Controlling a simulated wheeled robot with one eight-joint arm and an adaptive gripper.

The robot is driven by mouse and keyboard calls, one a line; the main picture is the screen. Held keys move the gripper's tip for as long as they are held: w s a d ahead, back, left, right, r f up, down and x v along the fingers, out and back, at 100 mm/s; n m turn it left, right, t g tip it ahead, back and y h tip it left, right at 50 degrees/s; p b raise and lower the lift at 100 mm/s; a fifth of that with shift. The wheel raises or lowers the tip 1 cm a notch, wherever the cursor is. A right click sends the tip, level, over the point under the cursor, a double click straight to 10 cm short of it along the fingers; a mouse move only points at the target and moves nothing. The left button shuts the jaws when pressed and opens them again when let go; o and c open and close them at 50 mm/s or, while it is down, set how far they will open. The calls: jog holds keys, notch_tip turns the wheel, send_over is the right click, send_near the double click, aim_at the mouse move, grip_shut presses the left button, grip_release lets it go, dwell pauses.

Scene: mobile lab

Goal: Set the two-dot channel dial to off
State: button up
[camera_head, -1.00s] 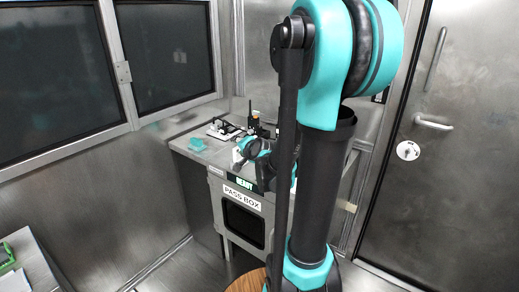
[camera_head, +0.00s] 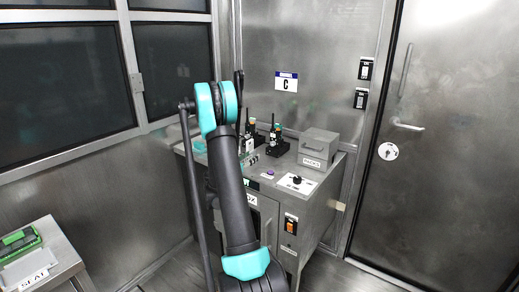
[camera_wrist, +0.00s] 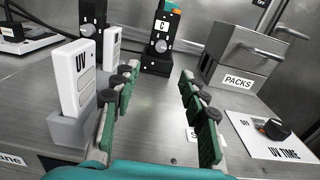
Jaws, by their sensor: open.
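In the head view this unit (camera_head: 277,141) is on the counter against the back wall. A second black unit (camera_wrist: 92,12) is partly cut off at the upper left of the wrist view. Dot marks and dial settings are too small to read. My gripper (camera_wrist: 158,76) is open and empty, its green fingers spread above the counter, short of the C unit. In the head view my arm hides part of the counter.
A grey PACKS box (camera_wrist: 237,58) stands right of the C unit. A UV TIME plate with a black knob (camera_wrist: 278,128) lies at right. Bare counter lies between the fingers.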

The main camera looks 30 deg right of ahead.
aim_at(272, 144)
jog(key=shift+s+d+f, duration=0.1)
jog(key=shift+f, duration=0.15)
jog(key=shift+d, duration=0.3)
jog(key=x, duration=1.6)
jog(key=shift+w+d, duration=0.25)
grip_shut()
